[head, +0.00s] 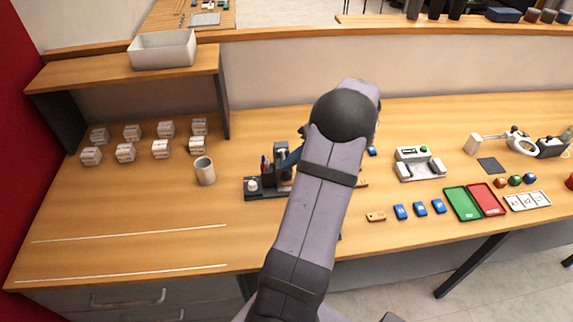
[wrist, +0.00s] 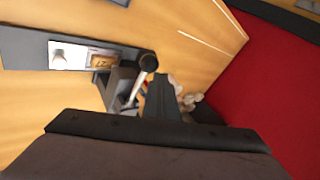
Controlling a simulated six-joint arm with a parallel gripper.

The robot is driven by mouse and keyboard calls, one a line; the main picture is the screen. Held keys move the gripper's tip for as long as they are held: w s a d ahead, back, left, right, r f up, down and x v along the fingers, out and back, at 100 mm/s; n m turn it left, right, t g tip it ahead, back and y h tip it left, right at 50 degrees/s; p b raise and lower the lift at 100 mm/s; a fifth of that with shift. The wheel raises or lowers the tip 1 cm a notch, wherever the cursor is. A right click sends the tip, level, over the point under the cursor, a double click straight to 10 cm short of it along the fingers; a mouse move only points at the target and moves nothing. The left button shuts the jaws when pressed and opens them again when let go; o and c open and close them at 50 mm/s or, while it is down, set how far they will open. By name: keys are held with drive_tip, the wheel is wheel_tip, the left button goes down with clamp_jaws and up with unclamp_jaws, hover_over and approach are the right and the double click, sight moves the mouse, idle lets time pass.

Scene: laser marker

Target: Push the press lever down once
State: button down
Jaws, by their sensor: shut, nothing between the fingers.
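The press (head: 283,152) stands on a dark base plate near the middle of the bench in the head view, partly hidden by my arm. The base plate (wrist: 25,48) carries a silver knob and a small wooden tag with dark characters. My gripper (wrist: 162,82) is shut and empty, its dark fingers just beside the lever knob. I cannot tell whether they touch. In the head view my arm hides most of the gripper.
A grey cup (head: 205,171) stands left of the press. Several white blocks (head: 125,152) sit at the left under a shelf (head: 80,75). Blue tags (head: 420,209), a green tray (head: 462,203) and a red tray (head: 487,199) lie to the right. The front left bench is clear.

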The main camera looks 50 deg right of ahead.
drive_tip(key=shift+r, duration=0.1)
drive_tip(key=shift+w+d+r+p, duration=0.15)
drive_tip(key=shift+r+p, duration=0.4)
drive_tip(key=shift+r, duration=0.2)
drive_tip(key=shift+w+d+r+p, duration=0.15)
drive_tip(key=shift+r+p, duration=0.35)
drive_tip(key=shift+r, duration=0.25)
drive_tip(key=r+p, duration=0.2)
drive_tip(key=r, duration=0.1)
drive_tip(key=w+d+r+p, duration=0.1)
drive_tip(key=shift+r, duration=0.4)
idle(0.4)
